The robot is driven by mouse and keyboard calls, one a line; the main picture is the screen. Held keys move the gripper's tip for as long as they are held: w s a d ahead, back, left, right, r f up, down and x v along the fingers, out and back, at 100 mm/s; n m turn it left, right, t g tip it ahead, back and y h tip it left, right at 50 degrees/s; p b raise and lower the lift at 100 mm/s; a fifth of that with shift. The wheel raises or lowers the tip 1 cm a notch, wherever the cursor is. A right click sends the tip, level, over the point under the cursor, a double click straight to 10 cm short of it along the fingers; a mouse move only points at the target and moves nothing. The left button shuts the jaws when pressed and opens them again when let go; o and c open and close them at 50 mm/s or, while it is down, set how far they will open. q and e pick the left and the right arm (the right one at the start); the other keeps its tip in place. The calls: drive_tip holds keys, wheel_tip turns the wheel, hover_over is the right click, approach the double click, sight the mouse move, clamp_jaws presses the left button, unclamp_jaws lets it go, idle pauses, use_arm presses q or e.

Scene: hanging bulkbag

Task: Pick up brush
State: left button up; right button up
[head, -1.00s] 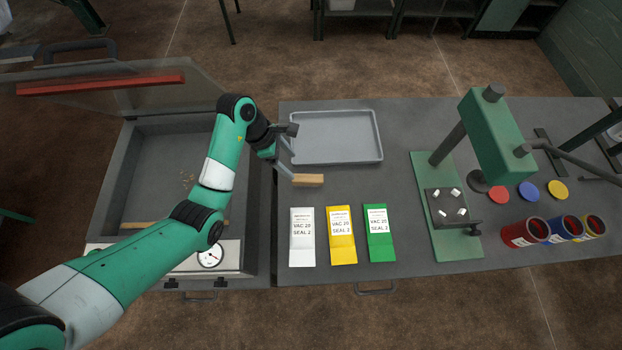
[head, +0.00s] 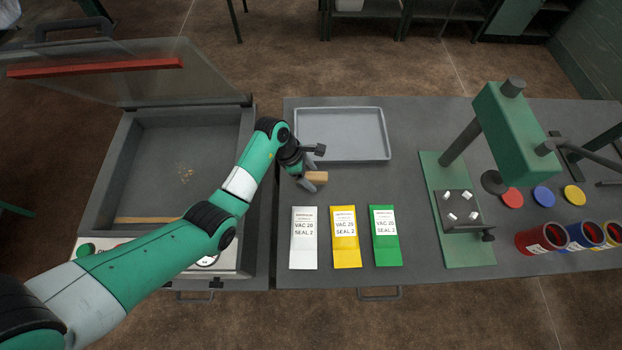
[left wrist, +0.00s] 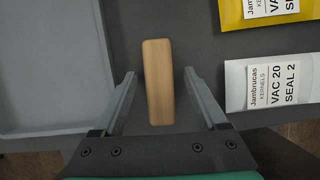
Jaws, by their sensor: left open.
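The brush (head: 317,176) shows as a light wooden block on the grey worktop, just in front of the grey tray. In the left wrist view the brush (left wrist: 158,90) stands lengthwise between the two fingers. My left gripper (head: 310,181) is at the brush in the head view, partly covering its left end. In the left wrist view my left gripper (left wrist: 159,74) is open, one finger on each side of the brush, with a gap on both sides. Any bristles are hidden. My right gripper is not in view.
The grey tray (head: 386,157) lies behind the brush. White (head: 304,255), yellow (head: 345,255) and green (head: 386,253) bags lie in front. A green press (head: 508,130) stands right. An open vacuum chamber (head: 120,165) with crumbs is left.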

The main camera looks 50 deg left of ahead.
use_arm(q)
drive_tip(key=shift+f, duration=0.15)
idle(0.6)
clamp_jaws()
